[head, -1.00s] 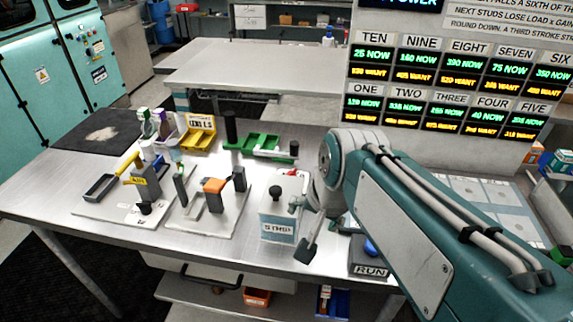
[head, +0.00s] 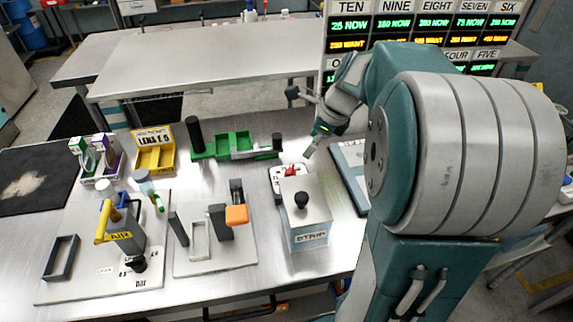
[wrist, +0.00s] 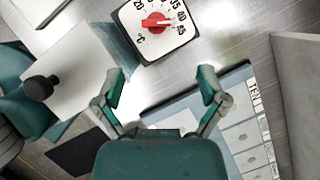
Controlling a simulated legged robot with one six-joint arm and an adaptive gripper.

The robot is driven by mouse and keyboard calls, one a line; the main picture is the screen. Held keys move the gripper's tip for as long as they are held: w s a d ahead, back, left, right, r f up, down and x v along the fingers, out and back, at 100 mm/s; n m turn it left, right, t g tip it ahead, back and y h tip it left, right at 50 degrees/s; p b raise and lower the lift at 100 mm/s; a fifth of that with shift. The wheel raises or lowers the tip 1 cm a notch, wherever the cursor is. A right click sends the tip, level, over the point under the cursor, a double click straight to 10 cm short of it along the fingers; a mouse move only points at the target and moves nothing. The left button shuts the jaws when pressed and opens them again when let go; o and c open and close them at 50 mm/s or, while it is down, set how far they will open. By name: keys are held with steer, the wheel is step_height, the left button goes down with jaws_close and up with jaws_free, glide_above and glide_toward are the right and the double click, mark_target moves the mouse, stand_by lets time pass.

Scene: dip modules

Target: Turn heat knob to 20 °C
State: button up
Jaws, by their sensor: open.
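The heat knob (wrist: 153,23) is a red bar-shaped knob on a white square dial (wrist: 130,12) marked in °C, with numbers such as 35, 40 and 45 along its right side. The bar lies roughly sideways; I cannot tell which end is the pointer. In the head view the red knob (head: 291,170) is small, behind the white box. My gripper (wrist: 162,76) is open and empty, its two fingertips apart, below the dial in the wrist view. In the head view my gripper (head: 300,122) hangs above the table behind the knob, not touching it.
A white box with a black ball knob (head: 302,199) stands just in front of the dial. A panel with labelled cells (wrist: 240,125) lies right of it. A green fixture (head: 235,145), yellow bin (head: 154,158) and grey fixtures (head: 222,222) stand left.

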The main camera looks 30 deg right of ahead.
mark_target(293, 169)
steer(key=x, duration=0.9)
steer(key=shift+a+f, duration=0.25)
steer(key=shift+a, duration=0.15)
steer(key=shift+w+f, duration=0.1)
steer(key=shift+f, duration=0.25)
steer(key=c, duration=1.2)
